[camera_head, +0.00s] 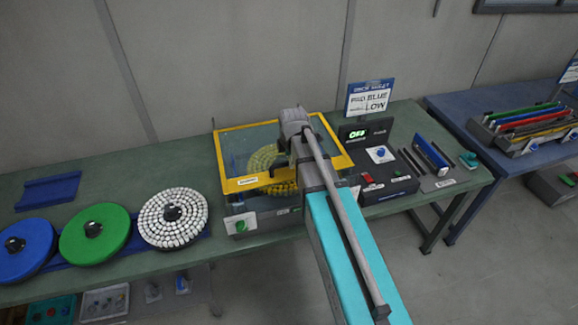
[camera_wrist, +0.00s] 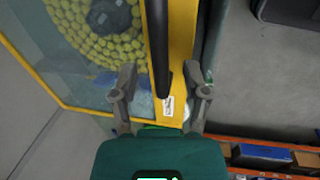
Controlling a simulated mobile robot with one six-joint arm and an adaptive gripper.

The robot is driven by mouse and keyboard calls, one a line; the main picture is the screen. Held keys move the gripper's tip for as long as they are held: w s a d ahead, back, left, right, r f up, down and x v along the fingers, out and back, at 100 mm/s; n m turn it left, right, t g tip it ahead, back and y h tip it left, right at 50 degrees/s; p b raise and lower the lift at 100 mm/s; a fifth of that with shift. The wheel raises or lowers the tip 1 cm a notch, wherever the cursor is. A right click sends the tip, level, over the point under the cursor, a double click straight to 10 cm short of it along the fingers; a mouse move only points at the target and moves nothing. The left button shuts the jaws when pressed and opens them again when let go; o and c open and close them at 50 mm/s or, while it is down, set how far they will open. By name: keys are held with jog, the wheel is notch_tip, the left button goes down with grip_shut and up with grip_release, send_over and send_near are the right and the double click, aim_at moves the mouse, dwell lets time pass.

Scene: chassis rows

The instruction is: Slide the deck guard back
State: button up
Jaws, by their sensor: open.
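The deck guard (camera_head: 232,185) is a clear panel in a yellow frame on a machine at the middle of the bench. A yellow beaded disc (camera_head: 262,162) shows through the panel. In the wrist view the guard's yellow frame (camera_wrist: 182,45) runs up the picture, with a black bar-like handle (camera_wrist: 158,50) along it. My gripper (camera_wrist: 166,80) is open, its two fingers on either side of the bar's near end, and it holds nothing. Whether the fingers touch the bar cannot be told. In the head view my arm hides part of the guard's front and right.
Blue, green and white discs (camera_head: 174,217) sit in a row on the bench at left. A control box (camera_head: 390,188) with a green-lit display (camera_head: 357,134) and a sign (camera_head: 369,98) stand right of the guard. A blue table (camera_head: 470,125) with a rack is at far right.

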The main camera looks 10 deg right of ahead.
jog(key=shift+w+f+b, duration=0.15)
jog(key=shift+f+b, duration=0.5)
jog(key=shift+f, duration=0.25)
jog(key=shift+c, duration=0.3)
grip_shut()
